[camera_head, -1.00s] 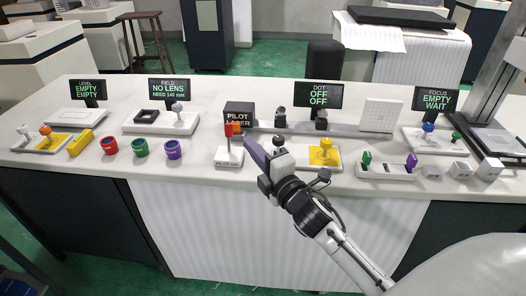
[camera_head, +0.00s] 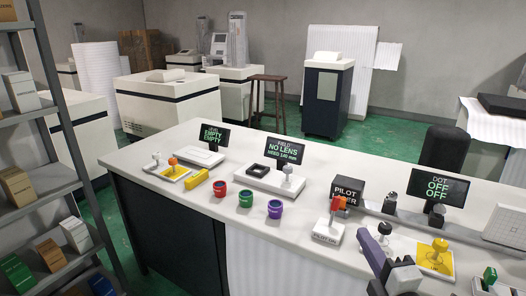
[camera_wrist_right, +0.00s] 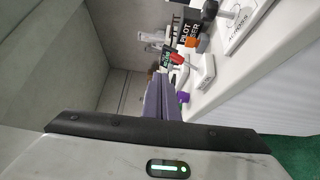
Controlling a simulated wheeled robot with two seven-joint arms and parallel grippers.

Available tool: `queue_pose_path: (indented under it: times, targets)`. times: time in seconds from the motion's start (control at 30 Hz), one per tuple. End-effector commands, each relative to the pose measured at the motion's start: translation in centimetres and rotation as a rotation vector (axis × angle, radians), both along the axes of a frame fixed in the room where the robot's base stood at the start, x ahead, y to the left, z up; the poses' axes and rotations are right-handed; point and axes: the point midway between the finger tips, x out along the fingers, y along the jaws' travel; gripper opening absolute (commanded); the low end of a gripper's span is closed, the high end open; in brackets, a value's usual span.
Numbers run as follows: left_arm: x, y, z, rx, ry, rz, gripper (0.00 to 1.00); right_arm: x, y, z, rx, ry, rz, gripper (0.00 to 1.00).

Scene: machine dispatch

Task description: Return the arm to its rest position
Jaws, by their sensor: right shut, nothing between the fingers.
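My right gripper (camera_head: 372,252) shows at the lower right of the head view, with its dark purple fingers pointing up and to the left. Its fingers also show in the right wrist view (camera_wrist_right: 160,98), pressed together with nothing between them. It is to the right of the white switch base with the red lever (camera_head: 337,204), apart from it in the picture. Most of my right arm is cut off by the lower edge. My left gripper is not in view.
The white counter (camera_head: 300,225) holds red, green and purple cups (camera_head: 246,198), a pilot laser box (camera_head: 347,191), a yellow knob unit (camera_head: 438,255) and several small screens. A shelf (camera_head: 50,185) with boxes stands at the left. Green floor shows behind the counter.

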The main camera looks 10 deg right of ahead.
Motion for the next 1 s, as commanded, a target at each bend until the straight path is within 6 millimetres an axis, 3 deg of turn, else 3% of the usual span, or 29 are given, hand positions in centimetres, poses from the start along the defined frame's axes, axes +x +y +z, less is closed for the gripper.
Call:
queue_pose_path:
  times: [0.13,0.23,0.4,0.5,0.6,0.7,0.8,1.0]
  targets:
    - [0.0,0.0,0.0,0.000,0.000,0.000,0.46,-1.7,1.4,-5.5,0.209,0.117,0.010,0.00]
    - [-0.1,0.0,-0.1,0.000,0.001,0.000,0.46,-4.5,3.3,-11.7,0.470,0.257,-0.007,0.00]
    - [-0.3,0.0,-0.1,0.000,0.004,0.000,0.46,-11.7,7.4,-21.7,0.945,0.507,-0.119,0.00]
    - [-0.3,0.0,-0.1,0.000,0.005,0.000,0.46,-16.0,9.7,-25.9,1.174,0.623,-0.213,0.00]
    - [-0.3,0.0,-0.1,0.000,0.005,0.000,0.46,-19.5,11.5,-28.5,1.341,0.705,-0.304,0.00]
    - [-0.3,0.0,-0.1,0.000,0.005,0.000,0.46,-21.7,12.7,-30.0,1.443,0.752,-0.366,0.00]
    - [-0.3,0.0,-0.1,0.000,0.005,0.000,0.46,-22.7,13.2,-30.5,1.488,0.772,-0.395,0.00]
    - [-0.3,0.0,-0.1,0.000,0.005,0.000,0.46,-22.7,13.2,-30.5,1.488,0.772,-0.395,0.00]
